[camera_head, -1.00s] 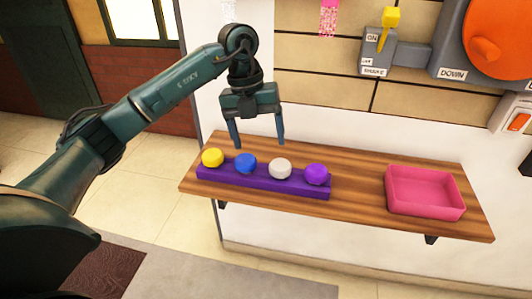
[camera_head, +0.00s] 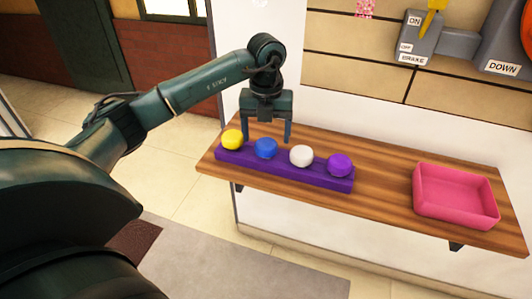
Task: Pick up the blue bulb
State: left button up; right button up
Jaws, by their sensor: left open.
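The blue bulb (camera_head: 265,148) sits in a purple holder (camera_head: 300,175) on a wooden shelf. It is second from the left, between a yellow bulb (camera_head: 232,140) and a white bulb (camera_head: 301,156). A purple bulb (camera_head: 340,165) is at the right end of the holder. My left gripper (camera_head: 267,137) is open and empty, fingers pointing down. In the picture its fingertips lie to either side of the blue bulb's top; whether they are above or behind it I cannot tell. My right gripper is not in view.
A pink tray (camera_head: 456,212), empty, stands at the right of the wooden shelf (camera_head: 385,190). The shelf between holder and tray is clear. A wall panel with a yellow lever (camera_head: 434,18) and a brake switch box is behind, at upper right.

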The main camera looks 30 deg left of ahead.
pick_arm(q)
jog(key=shift+f, duration=1.45)
jog(key=shift+c, duration=0.4)
jog(key=c, duration=1)
